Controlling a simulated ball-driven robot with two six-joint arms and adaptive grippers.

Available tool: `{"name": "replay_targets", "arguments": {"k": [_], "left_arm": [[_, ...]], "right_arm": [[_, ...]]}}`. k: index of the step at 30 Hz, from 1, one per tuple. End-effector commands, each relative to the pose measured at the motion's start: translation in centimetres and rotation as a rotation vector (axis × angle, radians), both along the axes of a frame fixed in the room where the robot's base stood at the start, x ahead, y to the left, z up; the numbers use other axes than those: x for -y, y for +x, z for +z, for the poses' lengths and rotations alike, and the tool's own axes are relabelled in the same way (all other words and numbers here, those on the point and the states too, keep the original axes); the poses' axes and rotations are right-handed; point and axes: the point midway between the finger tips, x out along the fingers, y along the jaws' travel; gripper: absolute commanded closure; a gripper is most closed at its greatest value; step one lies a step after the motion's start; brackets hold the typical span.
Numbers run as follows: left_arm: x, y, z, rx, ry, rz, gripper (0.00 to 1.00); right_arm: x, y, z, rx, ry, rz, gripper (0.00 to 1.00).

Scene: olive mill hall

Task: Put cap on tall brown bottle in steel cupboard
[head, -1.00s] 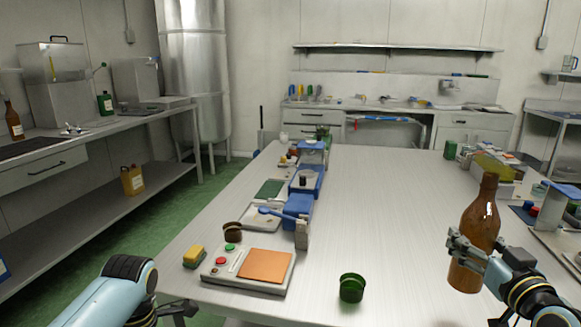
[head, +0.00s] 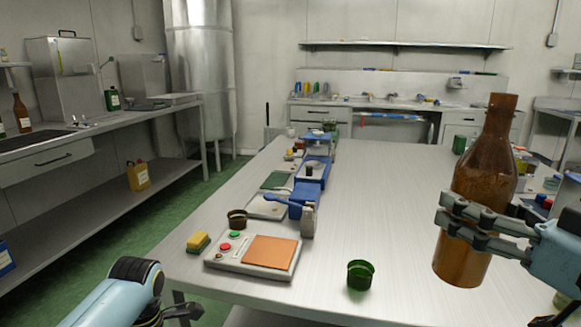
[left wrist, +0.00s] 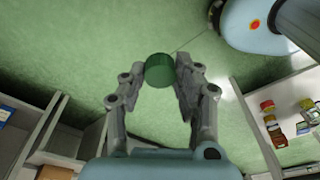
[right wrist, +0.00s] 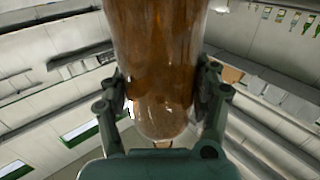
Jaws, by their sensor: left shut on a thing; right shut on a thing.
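The tall brown bottle (head: 486,170) is upright above the right part of the steel table, its neck open at the top. My right gripper (head: 447,217) is shut around its body; the right wrist view shows the bottle (right wrist: 157,75) between both fingers. My left gripper (left wrist: 160,82) is shut on a small round green cap (left wrist: 159,68), seen over the green floor in the left wrist view. In the head view the left gripper is mostly hidden at the bottom left edge, and its cap does not show. I cannot make out a steel cupboard for certain.
The steel table (head: 390,190) is clear in its middle. A dark green cup (head: 360,274) stands near its front edge. A button box with an orange pad (head: 270,252), a yellow sponge (head: 198,240) and blue devices line its left side. Another brown bottle (head: 22,114) stands on the left bench.

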Motion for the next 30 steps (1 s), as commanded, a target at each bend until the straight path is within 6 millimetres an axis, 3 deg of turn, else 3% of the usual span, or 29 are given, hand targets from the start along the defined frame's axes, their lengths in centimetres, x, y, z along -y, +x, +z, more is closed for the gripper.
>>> {"name": "replay_targets", "arguments": {"k": [6, 30], "left_arm": [[0.0, 0.0, 0.1, 0.0, 0.0, 0.0, 0.84], [0.0, 0.0, 0.1, 0.0, 0.0, 0.0, 0.84]], "right_arm": [[-1.8, -1.1, 2.1, 0.013, 0.001, 0.059, 0.95], [-2.4, -1.1, 1.7, -0.004, -0.007, 0.087, 0.95]]}}
